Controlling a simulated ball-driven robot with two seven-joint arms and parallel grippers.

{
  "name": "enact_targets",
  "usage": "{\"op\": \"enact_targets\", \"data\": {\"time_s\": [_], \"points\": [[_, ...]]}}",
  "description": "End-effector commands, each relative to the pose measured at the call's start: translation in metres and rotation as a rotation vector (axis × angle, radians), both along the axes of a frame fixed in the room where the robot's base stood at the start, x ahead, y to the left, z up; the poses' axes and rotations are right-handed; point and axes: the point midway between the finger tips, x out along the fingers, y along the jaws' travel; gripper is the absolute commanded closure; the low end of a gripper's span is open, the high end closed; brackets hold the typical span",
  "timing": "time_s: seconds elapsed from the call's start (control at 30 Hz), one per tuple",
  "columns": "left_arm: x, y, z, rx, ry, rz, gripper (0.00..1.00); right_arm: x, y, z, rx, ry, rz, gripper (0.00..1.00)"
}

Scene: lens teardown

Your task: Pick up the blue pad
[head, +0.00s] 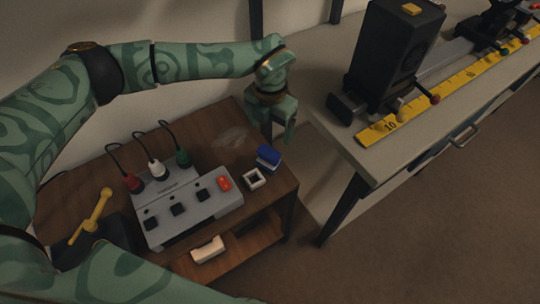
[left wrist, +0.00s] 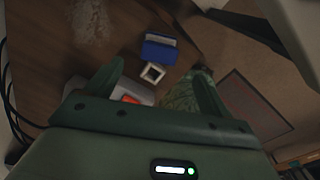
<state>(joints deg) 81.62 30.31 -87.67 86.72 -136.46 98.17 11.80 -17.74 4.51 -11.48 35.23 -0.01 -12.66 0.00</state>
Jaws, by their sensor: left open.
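The blue pad (head: 270,154) is a small blue block with a paler strip, lying near the right end of the brown wooden bench. In the left wrist view the blue pad (left wrist: 158,53) lies ahead of the fingers, just beyond a white square frame (left wrist: 153,73). My left gripper (head: 281,138) hangs above the bench, behind and slightly right of the pad in the head view. Its jaws are open and empty, and in the left wrist view the two fingers (left wrist: 160,82) stand apart. My right gripper is not seen.
The white frame (head: 253,179) lies close in front of the pad. A grey box with switches and a red rocker (head: 189,209) stands left of it, with cabled plugs behind. A pale table (head: 318,68) with a dark device and yellow rail stands right.

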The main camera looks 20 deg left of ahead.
Motion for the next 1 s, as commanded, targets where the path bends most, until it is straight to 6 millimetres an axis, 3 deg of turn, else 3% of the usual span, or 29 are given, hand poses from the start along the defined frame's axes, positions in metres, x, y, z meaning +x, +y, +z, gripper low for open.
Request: {"op": "enact_targets", "data": {"time_s": [0.03,0.1,0.47,0.7,0.93,0.97,1.0], "points": [[0.0,0.0,-0.02,0.0,0.007,0.0,0.18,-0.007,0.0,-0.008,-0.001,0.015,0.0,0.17],[-0.001,0.0,-0.034,-0.001,0.007,-0.001,0.18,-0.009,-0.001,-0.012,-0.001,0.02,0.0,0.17],[-0.001,0.0,-0.065,-0.003,0.002,0.0,0.18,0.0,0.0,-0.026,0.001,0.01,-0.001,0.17],[-0.005,0.0,-0.105,-0.002,0.005,0.0,0.18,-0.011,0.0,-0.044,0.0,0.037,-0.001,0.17],[-0.004,0.0,-0.104,-0.002,-0.001,0.0,0.18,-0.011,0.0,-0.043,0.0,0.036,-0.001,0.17],[-0.004,0.0,-0.104,-0.002,-0.001,0.0,0.21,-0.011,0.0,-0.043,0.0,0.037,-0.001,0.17],[-0.004,0.0,-0.104,-0.002,-0.001,0.0,0.32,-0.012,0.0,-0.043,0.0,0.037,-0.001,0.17]]}}
